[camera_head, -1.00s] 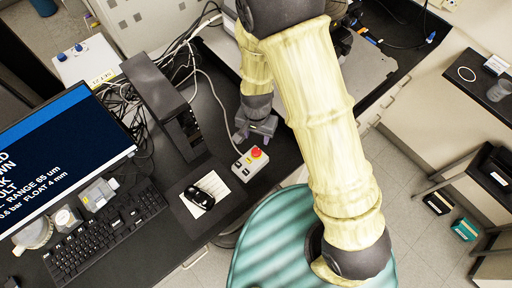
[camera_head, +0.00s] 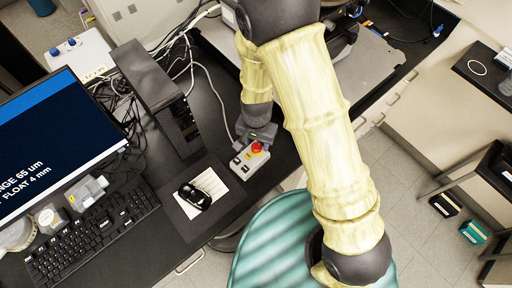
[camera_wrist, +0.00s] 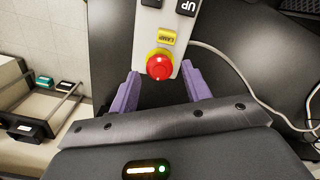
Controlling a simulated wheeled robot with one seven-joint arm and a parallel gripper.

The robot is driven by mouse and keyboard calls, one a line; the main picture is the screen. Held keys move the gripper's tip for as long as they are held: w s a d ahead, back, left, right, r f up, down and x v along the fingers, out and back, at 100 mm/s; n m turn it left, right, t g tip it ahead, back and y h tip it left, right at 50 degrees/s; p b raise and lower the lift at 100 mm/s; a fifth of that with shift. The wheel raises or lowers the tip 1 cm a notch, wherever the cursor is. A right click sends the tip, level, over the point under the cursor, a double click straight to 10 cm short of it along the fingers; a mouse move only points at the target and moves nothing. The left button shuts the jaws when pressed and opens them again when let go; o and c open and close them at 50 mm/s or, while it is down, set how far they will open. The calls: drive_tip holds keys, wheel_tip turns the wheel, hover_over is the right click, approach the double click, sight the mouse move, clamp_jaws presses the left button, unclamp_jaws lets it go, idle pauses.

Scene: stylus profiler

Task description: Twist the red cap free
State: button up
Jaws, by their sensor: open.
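The red cap (camera_wrist: 160,66) is a round red button on a yellow collar at the end of a pale control box (camera_wrist: 146,30). In the head view the red cap (camera_head: 257,147) sits on the right of the box (camera_head: 243,163), which lies on the black bench. My gripper (camera_wrist: 160,84) is open, with one purple finger on each side of the box's end and the cap between their tips in the wrist view. I cannot tell how far above the cap the fingers are. In the head view my gripper (camera_head: 256,138) is right beside the cap, its fingers partly hidden.
A black mouse (camera_head: 195,197) on a white sheet and a keyboard (camera_head: 92,238) lie left of the box. A black tower (camera_head: 158,95) stands behind. A grey cable (camera_wrist: 240,75) runs beside the box. The bench's front edge is close by.

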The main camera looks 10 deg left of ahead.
drive_tip(key=shift+f, duration=0.6)
drive_tip(key=shift+c, duration=0.2)
